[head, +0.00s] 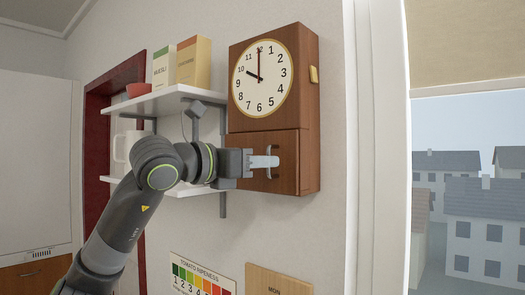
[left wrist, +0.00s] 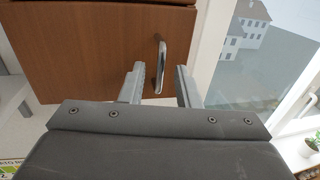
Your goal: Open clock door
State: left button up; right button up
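A brown wooden clock (head: 310,100) hangs on the wall, with a round white face (head: 262,80) on its upper part. Its lower door (head: 285,180) looks shut and has an upright metal bar handle (head: 270,174). The door (left wrist: 90,50) and handle (left wrist: 162,62) also show in the left wrist view. My left gripper (head: 272,161) is at the handle, pointing at the door. In the left wrist view its two fingers (left wrist: 157,80) are apart, with the handle between their tips. I cannot tell whether either finger touches it. My right gripper is not in view.
A tomato ripeness chart (head: 202,275) and a wooden board (head: 278,282) are below. A window (head: 465,180) is at right. A yellow tab (head: 314,75) sits on the clock's side.

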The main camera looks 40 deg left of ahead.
pick_arm(q)
jog(key=shift+w+d, duration=0.15)
jog(key=shift+w, duration=0.35)
jog(key=shift+c, duration=0.4)
grip_shut()
